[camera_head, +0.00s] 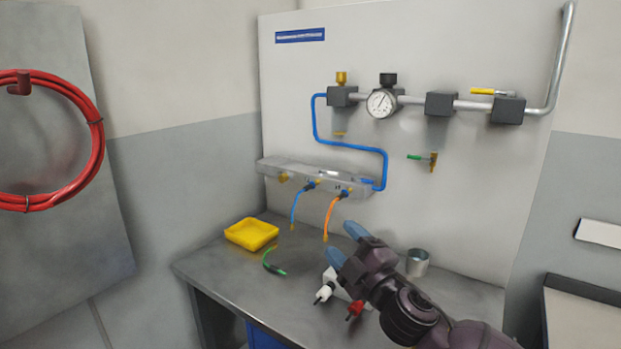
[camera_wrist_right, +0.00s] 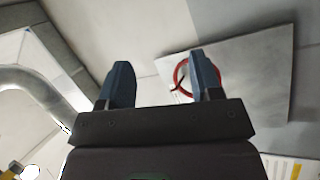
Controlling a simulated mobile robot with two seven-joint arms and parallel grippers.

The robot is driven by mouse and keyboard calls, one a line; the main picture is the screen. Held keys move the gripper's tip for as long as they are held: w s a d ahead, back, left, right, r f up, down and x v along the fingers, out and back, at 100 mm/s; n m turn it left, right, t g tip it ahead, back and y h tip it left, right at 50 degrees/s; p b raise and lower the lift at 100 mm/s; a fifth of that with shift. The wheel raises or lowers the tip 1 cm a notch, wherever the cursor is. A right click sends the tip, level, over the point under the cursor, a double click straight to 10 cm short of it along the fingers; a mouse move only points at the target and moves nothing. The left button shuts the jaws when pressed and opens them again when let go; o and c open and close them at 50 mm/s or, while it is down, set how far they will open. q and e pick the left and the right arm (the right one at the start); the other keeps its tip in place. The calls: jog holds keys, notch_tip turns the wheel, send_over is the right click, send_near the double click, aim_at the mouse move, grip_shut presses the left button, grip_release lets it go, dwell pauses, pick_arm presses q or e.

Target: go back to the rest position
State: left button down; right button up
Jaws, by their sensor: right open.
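My right gripper (camera_head: 344,244) reaches in from the lower right in the head view, above the grey workbench (camera_head: 205,262). Its two blue fingers are apart with nothing between them. The right wrist view also shows the open, empty fingers (camera_wrist_right: 158,85), with wall and a grey panel beyond. My left gripper is not in view.
A yellow tray (camera_head: 251,234), a short green hose (camera_head: 272,264), white and red plugs (camera_head: 324,293) and a metal cup (camera_head: 417,262) are on the bench. Blue and orange hoses (camera_head: 331,215) hang from the manifold (camera_head: 315,178). A red hose coil (camera_head: 97,140) hangs at left.

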jog(key=s+d+f+m+g+h, duration=0.5)
jog(key=s+d+f+m+h, duration=0.75)
jog(key=d+f+m, duration=0.35)
jog(key=s+d+f+m+g, duration=0.25)
jog(key=s+f+g, duration=0.25)
jog(key=s, duration=0.7)
jog(key=s+d+f+m+g, duration=0.1)
jog(key=s+d+f+g, duration=0.4)
jog(key=s, duration=0.7)
jog(key=w+a+f+t, duration=0.2)
jog(key=w+f+t, duration=0.5)
jog(key=f, duration=0.4)
jog(key=shift+w+t+y, duration=0.25)
jog(key=shift+t+y, duration=0.1)
jog(key=shift+t, duration=0.45)
jog(key=shift+a+n, duration=0.1)
jog(key=shift+n, duration=0.15)
